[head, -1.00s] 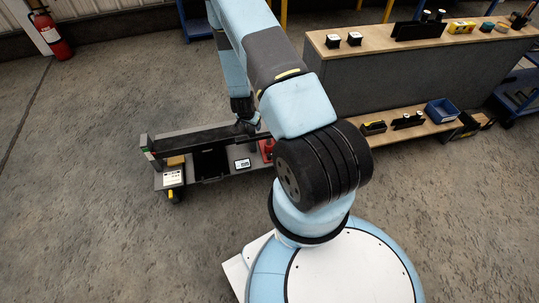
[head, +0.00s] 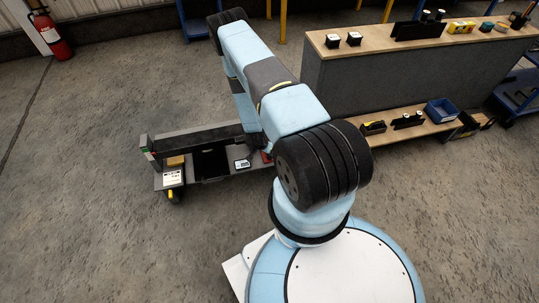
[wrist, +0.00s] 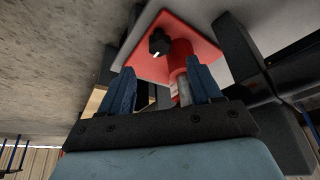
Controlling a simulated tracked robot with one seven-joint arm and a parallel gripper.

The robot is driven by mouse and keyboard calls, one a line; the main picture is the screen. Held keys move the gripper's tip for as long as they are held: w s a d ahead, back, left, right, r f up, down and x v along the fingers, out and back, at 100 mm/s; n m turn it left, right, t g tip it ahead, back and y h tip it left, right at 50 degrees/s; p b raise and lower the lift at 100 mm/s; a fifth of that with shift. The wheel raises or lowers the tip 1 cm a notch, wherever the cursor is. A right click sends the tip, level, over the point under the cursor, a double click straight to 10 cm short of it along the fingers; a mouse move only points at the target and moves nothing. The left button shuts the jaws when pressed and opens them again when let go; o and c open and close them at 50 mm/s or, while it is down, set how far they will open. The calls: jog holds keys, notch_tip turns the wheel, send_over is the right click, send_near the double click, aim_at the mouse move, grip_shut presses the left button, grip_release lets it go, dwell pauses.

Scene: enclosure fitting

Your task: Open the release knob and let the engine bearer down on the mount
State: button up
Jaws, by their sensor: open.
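In the wrist view, the black release knob (wrist: 160,42) with a white mark sits on a red plate (wrist: 143,68). A red cylinder (wrist: 180,56) with a silver rod stands beside it. My gripper (wrist: 160,72) is open; its two blue fingers are apart and point towards the red part. The knob appears beyond the fingertips, not between them, and I see no contact. In the head view, a sliver of the red part (head: 266,157) shows on the low dark cart (head: 225,172), beside my arm, which hides my gripper. I cannot tell which dark part is the engine bearer.
A small display (head: 242,164) and a yellowish block (head: 175,161) are on the cart. A wooden-topped bench (head: 380,42) with a lower shelf and a blue bin (head: 441,111) stands right. Floor left of the cart is clear. Dark bars flank the red plate in the wrist view.

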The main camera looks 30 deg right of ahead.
aim_at(270, 157)
jog(key=x, duration=0.7)
jog(key=shift+d+f, duration=0.1)
jog(key=shift+f, duration=0.05)
jog(key=shift+c, duration=0.2)
jog(key=c, duration=1)
